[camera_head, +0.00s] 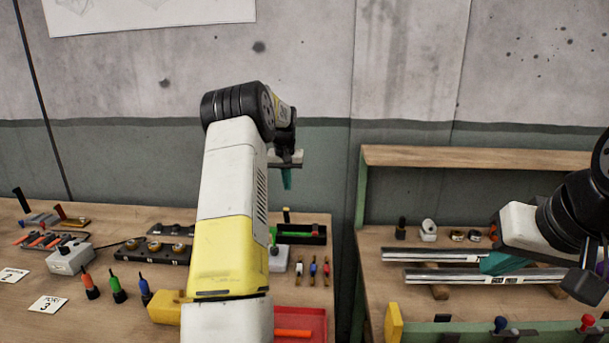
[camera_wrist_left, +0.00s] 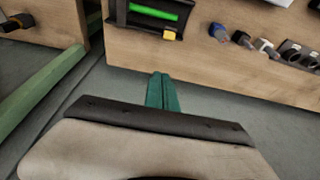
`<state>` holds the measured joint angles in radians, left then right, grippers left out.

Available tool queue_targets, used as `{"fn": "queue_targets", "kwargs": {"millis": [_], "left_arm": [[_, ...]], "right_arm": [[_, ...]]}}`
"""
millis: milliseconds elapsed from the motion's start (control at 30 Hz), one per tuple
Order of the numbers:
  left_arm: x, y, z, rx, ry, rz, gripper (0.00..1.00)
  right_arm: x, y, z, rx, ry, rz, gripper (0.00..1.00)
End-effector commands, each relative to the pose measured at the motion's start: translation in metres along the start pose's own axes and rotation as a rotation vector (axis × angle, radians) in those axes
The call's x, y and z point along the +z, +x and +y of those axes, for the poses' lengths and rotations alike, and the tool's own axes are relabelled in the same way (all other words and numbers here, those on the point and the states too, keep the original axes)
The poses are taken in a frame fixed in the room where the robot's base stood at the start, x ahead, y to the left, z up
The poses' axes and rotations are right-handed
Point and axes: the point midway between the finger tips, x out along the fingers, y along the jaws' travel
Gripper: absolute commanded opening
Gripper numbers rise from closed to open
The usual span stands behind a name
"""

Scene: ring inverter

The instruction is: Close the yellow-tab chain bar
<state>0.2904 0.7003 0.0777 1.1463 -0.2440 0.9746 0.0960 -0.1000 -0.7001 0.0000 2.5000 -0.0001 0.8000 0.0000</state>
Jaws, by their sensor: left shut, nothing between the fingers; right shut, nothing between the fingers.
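I cannot tell for sure which part is the yellow-tab chain bar. In the left wrist view a black holder (camera_wrist_left: 150,14) with a green bar (camera_wrist_left: 154,12) has a small yellow tab (camera_wrist_left: 170,34) at its edge. In the head view a black holder (camera_head: 316,236) stands at the left bench's right end. A larger yellow block (camera_head: 393,322) stands at the right bench's front left. My left gripper (camera_head: 287,179) is shut and empty, raised above and behind the left bench's right end; its teal fingers (camera_wrist_left: 162,91) are together. My right gripper (camera_head: 500,264) is shut and empty by the metal rails.
Two metal rails (camera_head: 440,256) lie on the right bench (camera_head: 390,281). A red tray (camera_head: 315,322), screwdriver-like tools (camera_head: 117,290) and a grey box (camera_head: 70,259) are on the left bench. A gap separates the benches. My left arm hides part of the left bench.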

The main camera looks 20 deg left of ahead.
Motion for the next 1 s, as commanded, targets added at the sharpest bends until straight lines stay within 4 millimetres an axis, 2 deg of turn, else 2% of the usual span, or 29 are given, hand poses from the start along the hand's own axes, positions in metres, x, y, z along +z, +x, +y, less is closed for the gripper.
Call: {"fn": "queue_targets", "kwargs": {"millis": [33, 133, 300, 433, 1000], "left_arm": [[0.001, 0.013, 0.000, 0.000, 0.000, -0.004, 0.00], [0.001, 0.034, 0.001, 0.001, 0.000, -0.003, 0.00], [0.023, 0.035, 0.000, 0.000, 0.001, -0.002, 0.00], [0.034, 0.038, 0.000, -0.001, 0.000, -0.001, 0.00], [0.038, 0.040, 0.001, -0.001, 0.000, 0.006, 0.00]], "right_arm": [[0.000, 0.000, 0.000, 0.000, 0.000, 0.000, 0.00], [0.000, 0.000, 0.000, 0.000, 0.000, 0.000, 0.00], [0.000, 0.000, 0.000, 0.000, 0.000, 0.000, 0.00], [0.000, 0.000, 0.000, 0.000, 0.000, 0.000, 0.00], [0.000, 0.000, 0.000, 0.000, 0.000, 0.000, 0.00]]}}
